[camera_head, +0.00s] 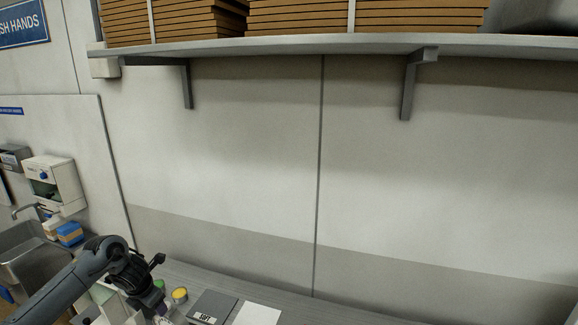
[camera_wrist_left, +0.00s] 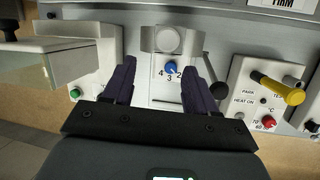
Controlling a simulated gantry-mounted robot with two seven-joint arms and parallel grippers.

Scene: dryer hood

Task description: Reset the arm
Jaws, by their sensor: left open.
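My left arm (camera_head: 75,280) reaches in from the lower left of the head view, low over the counter. Its gripper (camera_wrist_left: 158,64) shows in the left wrist view with two dark fingers spread apart and nothing between them. Beyond the fingers is a grey control panel with a blue knob (camera_wrist_left: 170,67) marked with numbers, seen between the fingertips. Whether the fingers touch the panel is not clear. In the head view the fingertips are at the bottom edge and hard to make out. My right gripper is in neither view.
The wrist view shows a yellow-handled lever (camera_wrist_left: 278,87), a red knob (camera_wrist_left: 268,121) and a green button (camera_wrist_left: 75,93). In the head view, a shelf (camera_head: 300,46) holds stacked cardboard.

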